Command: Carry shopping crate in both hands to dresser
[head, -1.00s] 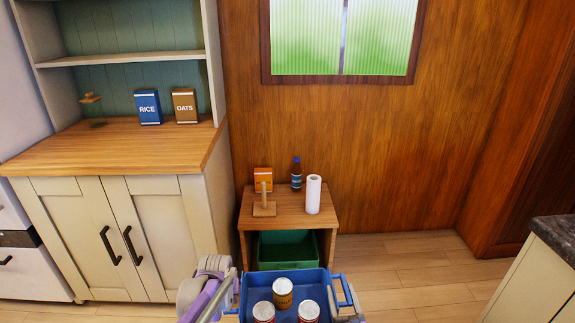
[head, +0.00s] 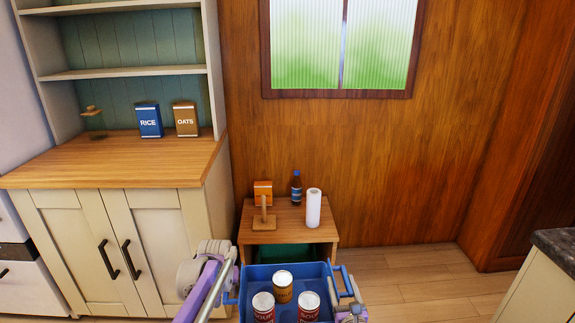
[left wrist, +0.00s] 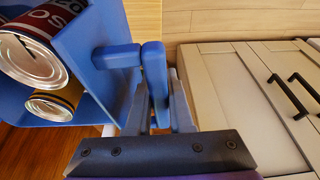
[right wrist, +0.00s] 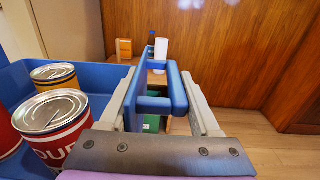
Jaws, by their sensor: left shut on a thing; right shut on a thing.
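The blue shopping crate (head: 262,272) is at the bottom middle of the head view, with two red-and-white soup cans (head: 263,305) and a yellow-brown can (head: 283,288) inside. My left gripper (left wrist: 158,105) is shut on the crate's handle at its left side. My right gripper (right wrist: 165,100) is shut on the handle at the other side, also seen in the head view (head: 345,300). The crate is held up in front of the small table. The dresser (head: 110,175) stands at the left, with a wooden top and cream doors.
The dresser top holds a rice box (head: 148,121), an oats box (head: 186,119) and a glass jar (head: 94,122); its front part is bare. A small table (head: 290,235) holds an orange box, a wooden stand, a bottle (head: 296,187) and a paper roll (head: 313,207). A counter (head: 556,250) stands at the right.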

